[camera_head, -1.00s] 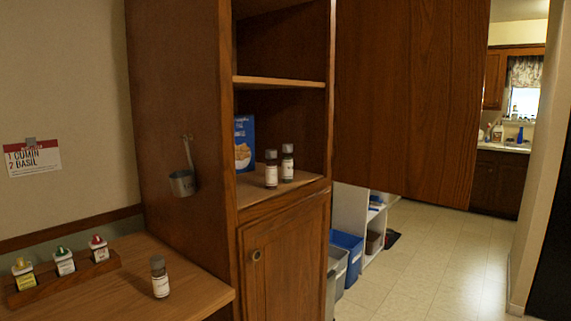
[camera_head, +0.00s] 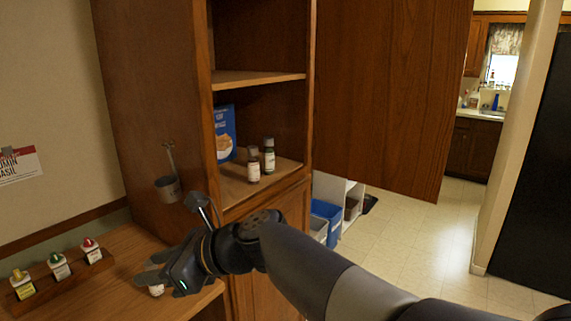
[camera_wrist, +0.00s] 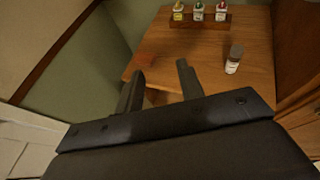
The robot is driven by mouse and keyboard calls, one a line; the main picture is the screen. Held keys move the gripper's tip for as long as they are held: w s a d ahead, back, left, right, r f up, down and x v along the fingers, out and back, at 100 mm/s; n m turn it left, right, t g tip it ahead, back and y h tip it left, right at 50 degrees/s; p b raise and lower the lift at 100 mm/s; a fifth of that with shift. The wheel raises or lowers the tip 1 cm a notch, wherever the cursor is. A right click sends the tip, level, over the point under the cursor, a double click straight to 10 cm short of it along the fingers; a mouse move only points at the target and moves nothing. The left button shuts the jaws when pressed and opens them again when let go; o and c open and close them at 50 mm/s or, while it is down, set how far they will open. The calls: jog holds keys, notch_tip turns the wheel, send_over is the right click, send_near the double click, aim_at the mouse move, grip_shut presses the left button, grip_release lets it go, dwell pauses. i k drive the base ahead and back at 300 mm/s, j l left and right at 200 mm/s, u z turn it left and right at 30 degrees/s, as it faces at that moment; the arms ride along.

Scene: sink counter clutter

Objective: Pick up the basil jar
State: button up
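A small jar with a dark cap and white label (camera_wrist: 233,60) stands upright on the wooden counter, right of my fingers in the wrist view. In the head view my gripper hides most of this jar (camera_head: 156,291). Two similar jars stand on the cabinet shelf, a front one (camera_head: 253,168) and a back one (camera_head: 269,158). Their labels are too small to read, so I cannot tell which jar is basil. My gripper (camera_wrist: 160,69) is open, with nothing between its fingers. In the head view my gripper (camera_head: 150,270) is over the counter.
A wooden rack (camera_head: 64,285) with three small bottles, capped yellow, green and red, sits on the counter (camera_wrist: 160,46). A blue box (camera_head: 225,135) stands on the shelf behind the jars. A metal cup (camera_head: 168,188) hangs on the cabinet side. A wall card (camera_head: 20,166) is partly cut off.

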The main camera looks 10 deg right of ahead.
aim_at(269, 149)
jog(key=i+z, duration=0.25)
jog(key=z, duration=0.15)
jog(key=i+j+z, duration=0.15)
jog(key=z, duration=0.25)
jog(key=i+j+z, duration=0.25)
jog(key=z, duration=0.15)
jog(key=i+j, duration=0.3)
jog(key=i+j+z, duration=0.15)
jog(key=i+j, duration=0.15)
jog(key=j, duration=0.2)
